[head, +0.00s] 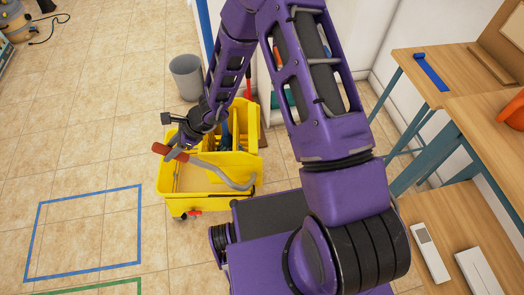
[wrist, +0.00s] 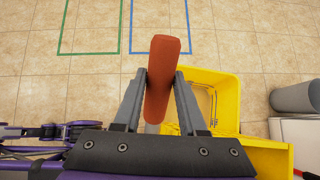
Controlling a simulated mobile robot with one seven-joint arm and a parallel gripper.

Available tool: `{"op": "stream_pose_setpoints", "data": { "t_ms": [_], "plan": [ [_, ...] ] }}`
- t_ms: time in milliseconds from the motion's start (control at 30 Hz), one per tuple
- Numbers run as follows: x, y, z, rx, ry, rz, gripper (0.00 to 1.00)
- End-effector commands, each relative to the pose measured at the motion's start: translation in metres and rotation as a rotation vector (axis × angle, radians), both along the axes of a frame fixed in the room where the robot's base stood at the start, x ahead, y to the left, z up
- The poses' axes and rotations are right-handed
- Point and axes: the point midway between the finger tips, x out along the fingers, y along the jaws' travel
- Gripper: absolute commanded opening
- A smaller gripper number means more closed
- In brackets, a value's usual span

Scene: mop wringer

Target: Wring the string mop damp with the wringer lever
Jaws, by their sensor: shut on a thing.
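The yellow mop bucket (head: 170,200) stands on the tiled floor in the head view, with its yellow wringer (head: 249,130) at the back right. The grey wringer lever (head: 225,178) reaches across the bucket and ends in a red-orange grip (head: 160,149). My gripper (wrist: 161,78) is shut on this grip (wrist: 164,62), one finger on each side in the wrist view. In the head view my gripper (head: 176,148) is above the bucket's left part. My arm hides much of the wringer. I cannot make out the mop strings.
A grey bin (head: 186,76) stands behind the bucket. Blue tape (head: 88,192) outlines a clear floor area at the left, with green tape below it. A wooden bench (head: 440,75) and shelves are at the right. A yellow vacuum (head: 14,22) is far left.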

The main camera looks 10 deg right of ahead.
Motion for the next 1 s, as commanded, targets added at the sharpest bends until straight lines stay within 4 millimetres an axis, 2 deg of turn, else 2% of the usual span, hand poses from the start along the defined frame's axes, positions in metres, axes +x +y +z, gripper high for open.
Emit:
{"op": "stream_pose_setpoints", "data": {
  "t_ms": [467,867,1000],
  "plan": [
    [0.007,0.042,-0.054,-0.003,0.000,0.002,0.00],
    [0.008,0.047,-0.060,-0.002,0.000,0.002,0.00],
    [0.009,0.054,-0.073,-0.002,0.001,0.002,0.00]
  ]
}}
